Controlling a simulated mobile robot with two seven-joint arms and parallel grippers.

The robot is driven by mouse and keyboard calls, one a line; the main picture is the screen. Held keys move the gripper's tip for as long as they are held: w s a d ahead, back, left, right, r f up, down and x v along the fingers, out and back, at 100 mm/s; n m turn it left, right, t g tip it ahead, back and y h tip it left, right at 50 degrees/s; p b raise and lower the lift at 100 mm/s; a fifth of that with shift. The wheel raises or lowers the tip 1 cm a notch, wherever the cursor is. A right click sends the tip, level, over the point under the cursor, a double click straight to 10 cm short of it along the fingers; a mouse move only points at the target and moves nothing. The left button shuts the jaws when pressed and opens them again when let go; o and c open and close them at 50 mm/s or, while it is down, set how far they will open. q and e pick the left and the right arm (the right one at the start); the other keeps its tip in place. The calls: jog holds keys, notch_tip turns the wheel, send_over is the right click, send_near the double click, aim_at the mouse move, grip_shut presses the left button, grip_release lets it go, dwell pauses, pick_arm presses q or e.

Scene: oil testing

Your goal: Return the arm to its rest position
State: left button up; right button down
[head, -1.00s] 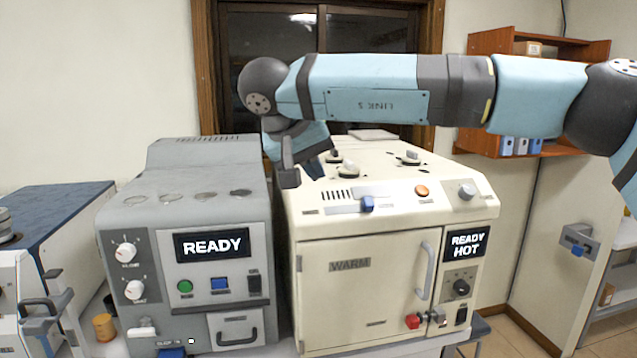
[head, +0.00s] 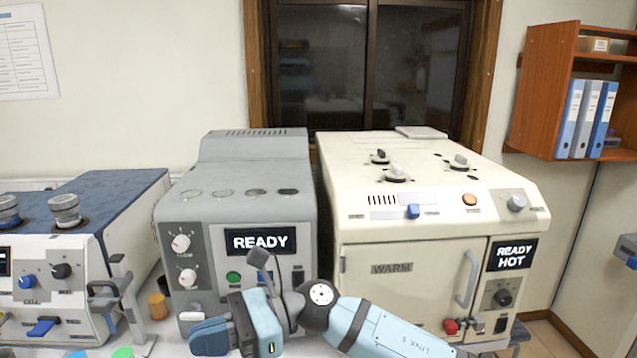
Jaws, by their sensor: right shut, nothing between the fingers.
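My right arm comes in from the bottom right, low in the head view. My right gripper (head: 259,258) shows in front of the lower part of the grey machine, with its dark fingertip pointing up. It is shut and empty. Whether it touches the machine's front cannot be told. My left gripper is not in view.
A grey machine (head: 250,162) reading READY and a cream oven (head: 400,257) reading READY HOT stand side by side. A blue-topped machine (head: 125,195) is at left, with an orange-brown jar (head: 157,305) nearby. A wooden shelf (head: 545,85) hangs at right. Space above the machines is clear.

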jog(key=w+d+f+n+t+h+p, duration=0.2)
jog(key=d+f+n+t, duration=0.6)
jog(key=n+t, duration=0.6)
jog(key=w+d+f+n+t+h+p, duration=0.1)
jog(key=w+d+f+n+t, duration=0.2)
jog(key=d+f+n+t, duration=1)
jog(key=s+d+f+m+g+h+p, duration=0.1)
jog(key=s+d+f+m+g+h, duration=0.3)
jog(key=s, duration=0.5)
jog(key=s+d+f+m+g+h+p, duration=0.1)
jog(key=s+d+f+m+g+h, duration=0.3)
jog(key=s+d+f, duration=0.5)
jog(key=m+h, duration=0.2)
jog(key=m, duration=0.1)
jog(key=shift+s+d+f+g, duration=0.25)
jog(key=shift+d+f+g, duration=0.05)
jog(key=shift+f, duration=0.1)
